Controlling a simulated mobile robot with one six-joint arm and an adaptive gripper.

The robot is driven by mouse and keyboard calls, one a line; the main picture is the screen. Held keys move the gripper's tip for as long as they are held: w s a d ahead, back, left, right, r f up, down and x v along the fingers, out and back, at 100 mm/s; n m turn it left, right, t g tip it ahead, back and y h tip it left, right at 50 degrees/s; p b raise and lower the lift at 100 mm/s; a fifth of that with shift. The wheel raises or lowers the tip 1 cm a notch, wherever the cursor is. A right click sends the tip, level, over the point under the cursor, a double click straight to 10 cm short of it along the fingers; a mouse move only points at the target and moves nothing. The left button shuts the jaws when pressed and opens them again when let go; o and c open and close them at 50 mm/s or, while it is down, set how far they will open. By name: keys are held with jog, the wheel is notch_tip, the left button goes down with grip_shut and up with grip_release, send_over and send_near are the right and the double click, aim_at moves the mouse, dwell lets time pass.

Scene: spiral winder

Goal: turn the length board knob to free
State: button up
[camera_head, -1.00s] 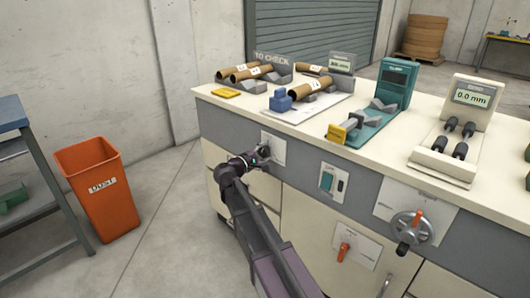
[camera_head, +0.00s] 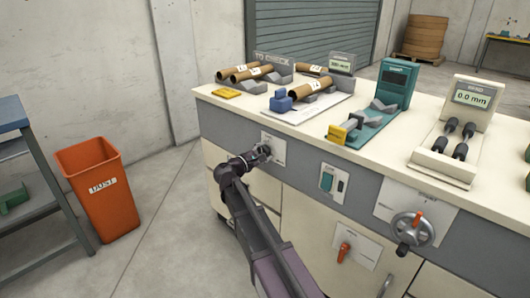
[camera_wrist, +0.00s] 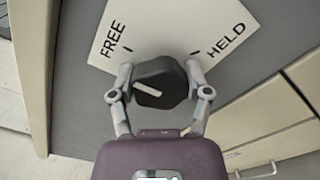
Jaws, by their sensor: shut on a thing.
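The length board knob (camera_wrist: 165,78) is dark and faceted with a white pointer line. It sits on a white plate (camera_wrist: 160,25) marked FREE at left and HELD at right in the wrist view. The pointer line lies at the knob's lower left and slants up toward the left, on the FREE side; it does not line up clearly with the FREE tick. My gripper (camera_wrist: 160,84) is shut on the knob, one finger on each side. In the head view my gripper (camera_head: 262,154) is at the plate (camera_head: 276,150) on the bench front and hides most of the knob.
Right along the bench front are a switch box (camera_head: 334,182), an orange lever (camera_head: 343,252) and a handwheel (camera_head: 412,229). Cardboard tubes (camera_head: 246,74) and gauges stand on the bench top. An orange dust bin (camera_head: 100,190) stands on the floor at left, with open floor between.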

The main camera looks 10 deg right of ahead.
jog(key=o, duration=1.2)
jog(key=shift+w, duration=0.15)
jog(key=shift+v, duration=6)
